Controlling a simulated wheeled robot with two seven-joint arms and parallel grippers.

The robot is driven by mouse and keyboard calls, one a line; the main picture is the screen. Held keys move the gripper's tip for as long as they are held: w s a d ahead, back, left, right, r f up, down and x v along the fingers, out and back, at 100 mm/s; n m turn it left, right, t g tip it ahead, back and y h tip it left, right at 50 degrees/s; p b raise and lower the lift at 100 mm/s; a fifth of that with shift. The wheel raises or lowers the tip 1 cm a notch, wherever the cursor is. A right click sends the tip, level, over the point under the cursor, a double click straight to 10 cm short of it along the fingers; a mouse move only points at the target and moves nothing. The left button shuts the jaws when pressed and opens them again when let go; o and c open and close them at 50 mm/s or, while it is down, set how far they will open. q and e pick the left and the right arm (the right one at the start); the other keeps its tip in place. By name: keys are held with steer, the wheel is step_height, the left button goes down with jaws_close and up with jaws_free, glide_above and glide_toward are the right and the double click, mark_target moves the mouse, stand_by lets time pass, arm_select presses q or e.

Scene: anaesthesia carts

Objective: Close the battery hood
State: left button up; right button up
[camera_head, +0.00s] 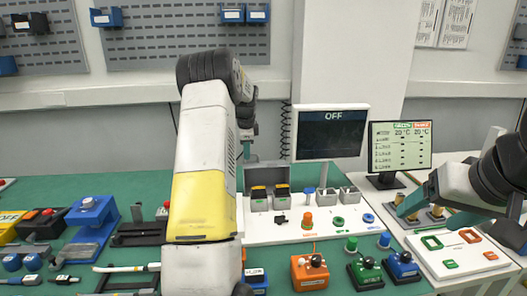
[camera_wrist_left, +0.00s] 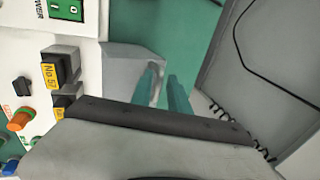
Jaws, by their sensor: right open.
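The battery hood (camera_head: 265,174) is a grey cover standing raised behind two dark batteries (camera_head: 269,196) with orange labels, on a white panel. In the left wrist view the grey hood (camera_wrist_left: 125,62) lies beside the batteries (camera_wrist_left: 59,67). My left gripper (camera_head: 246,150) points down at the hood's back edge; my arm hides part of the area. In the left wrist view its two teal fingers (camera_wrist_left: 165,83) are close together with a narrow gap, near the hood; contact is unclear. My right gripper (camera_head: 414,205) is open at the right, far from the hood.
An "OFF" screen (camera_head: 333,132) stands right of the hood, and a monitor (camera_head: 400,147) further right. Knobs and small bins sit on the white panel (camera_head: 295,233). Orange, green and blue boxes stand in front. A blue stand (camera_head: 92,220) is at the left.

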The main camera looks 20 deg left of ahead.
arm_select(q)
jaws_close()
steer(key=shift+w+r, duration=0.15)
steer(key=shift+r, duration=0.05)
stand_by(1.0)
